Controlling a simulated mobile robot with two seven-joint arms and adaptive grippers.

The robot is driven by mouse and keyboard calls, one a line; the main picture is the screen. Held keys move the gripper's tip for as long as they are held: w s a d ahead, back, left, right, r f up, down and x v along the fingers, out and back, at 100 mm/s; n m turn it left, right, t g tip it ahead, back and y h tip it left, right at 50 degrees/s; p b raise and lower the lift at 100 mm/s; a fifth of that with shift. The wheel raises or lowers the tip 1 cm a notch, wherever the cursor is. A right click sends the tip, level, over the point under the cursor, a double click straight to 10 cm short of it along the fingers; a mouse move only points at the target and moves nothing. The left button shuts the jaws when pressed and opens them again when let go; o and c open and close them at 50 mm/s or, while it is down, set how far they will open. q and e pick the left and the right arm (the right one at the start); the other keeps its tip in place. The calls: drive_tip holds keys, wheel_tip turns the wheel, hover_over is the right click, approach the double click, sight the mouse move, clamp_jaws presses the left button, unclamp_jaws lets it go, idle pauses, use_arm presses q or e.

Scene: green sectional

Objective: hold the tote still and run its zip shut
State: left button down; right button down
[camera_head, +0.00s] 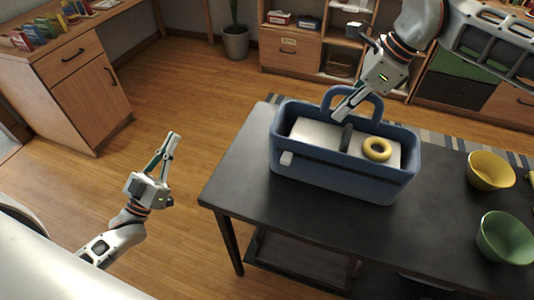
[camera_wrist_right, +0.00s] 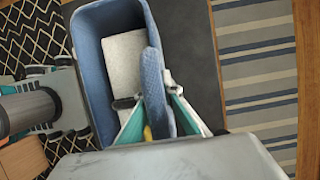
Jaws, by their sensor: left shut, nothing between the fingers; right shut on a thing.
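The blue tote (camera_head: 335,176) stands upright on the dark table, its top open, with a pale block (camera_head: 314,132) and a yellow ring (camera_head: 377,149) inside. My left gripper (camera_head: 173,140) is shut and empty, over the floor left of the table, apart from the tote.
The dark table (camera_head: 245,185) has bare room at its left end. A yellow bowl (camera_head: 490,171) and a green bowl (camera_head: 505,238) stand to the tote's right. A wooden cabinet (camera_head: 75,85) is at left, with a potted plant (camera_head: 236,42) and shelves behind.

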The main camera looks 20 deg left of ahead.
use_arm(q)
drive_tip(key=w+d+r+m+g+h, duration=0.2)
drive_tip(key=d+r+m+g+h, duration=0.45)
drive_tip(key=m+h, duration=0.8)
drive_tip(key=m+g, duration=1.7)
drive_tip(key=m, duration=0.3)
approach(288, 159)
drive_tip(key=shift+g+y, duration=0.25)
drive_tip(key=shift+g, duration=0.1)
drive_tip(key=d, duration=0.5)
drive_tip(key=shift+w+d+f, duration=0.1)
drive_tip(key=shift+d+f, duration=0.05)
drive_tip(key=shift+f, duration=0.15)
drive_tip(key=shift+d, duration=2.35)
